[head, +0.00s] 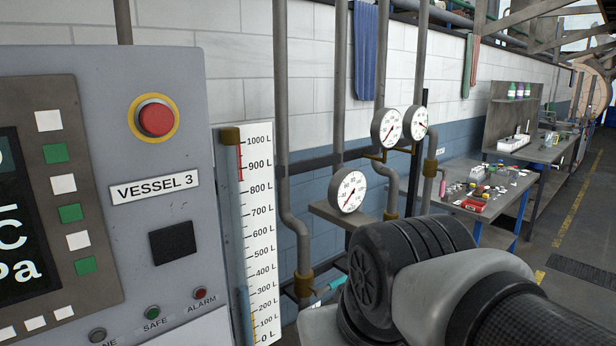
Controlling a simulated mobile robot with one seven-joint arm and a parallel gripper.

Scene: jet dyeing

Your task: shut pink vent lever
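A small pink upright piece (442,187), which looks like the pink vent lever, shows just right of a grey pipe with a brass fitting (430,167). It is small and its mount is not clear, so I cannot tell whether it is open or shut. A teal lever (337,283) sticks out lower down, near a brass fitting (303,284) on another pipe. My arm fills the lower right, in front of the pipes' lower parts. My gripper is not in view.
The grey VESSEL 3 panel (172,240) with a red button (156,118) stands close at left, beside a litre scale (262,235). Round gauges (348,191) sit among vertical pipes. A cluttered workbench (507,183) stands behind at right, with open floor (580,225) beyond.

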